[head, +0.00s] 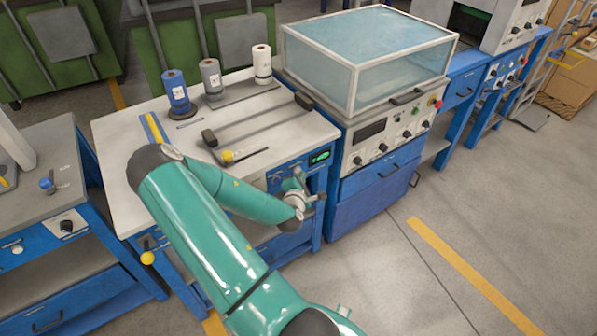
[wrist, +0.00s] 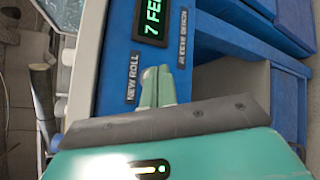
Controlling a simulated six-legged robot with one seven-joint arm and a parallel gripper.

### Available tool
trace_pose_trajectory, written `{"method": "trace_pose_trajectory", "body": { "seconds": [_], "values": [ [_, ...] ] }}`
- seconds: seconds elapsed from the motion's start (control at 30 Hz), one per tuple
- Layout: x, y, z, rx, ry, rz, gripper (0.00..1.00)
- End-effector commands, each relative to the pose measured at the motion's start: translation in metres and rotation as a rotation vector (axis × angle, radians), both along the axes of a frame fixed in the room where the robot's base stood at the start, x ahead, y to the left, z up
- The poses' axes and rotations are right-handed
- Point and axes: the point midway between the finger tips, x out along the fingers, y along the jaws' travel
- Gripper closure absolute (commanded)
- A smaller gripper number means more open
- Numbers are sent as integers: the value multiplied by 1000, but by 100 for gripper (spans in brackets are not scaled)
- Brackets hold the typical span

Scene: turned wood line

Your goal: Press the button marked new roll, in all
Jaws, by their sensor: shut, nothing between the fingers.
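In the wrist view, the label NEW ROLL (wrist: 133,77) is on the blue front panel (wrist: 112,62), just left of my fingertips. My gripper (wrist: 158,74) is shut and empty, its fingertips pointing at the panel between that label and a second label, which seems to read SLEEVE BENCH (wrist: 182,46). The button itself is not visible; my fingers cover the panel there. I cannot tell whether the tips touch it. A green-lit display (wrist: 152,20) reads 7 FE, cut off by the frame edge. In the head view, my gripper (head: 302,181) is at the bench front, below the small green display (head: 320,157).
The bench top (head: 128,131) holds a blue roll (head: 177,92), a grey roll (head: 212,80) and a white roll (head: 262,63). A machine with a clear cover (head: 365,60) and knobs stands close on the right. The floor (head: 440,290) in front is clear.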

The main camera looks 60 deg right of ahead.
Motion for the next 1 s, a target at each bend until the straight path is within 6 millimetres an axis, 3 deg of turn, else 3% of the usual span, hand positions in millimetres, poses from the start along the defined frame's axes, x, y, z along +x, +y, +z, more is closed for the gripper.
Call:
{"method": "trace_pose_trajectory", "body": {
  "seconds": [1.0],
  "values": [
    [6,-3,0,1,0,-1,100]
  ]
}}
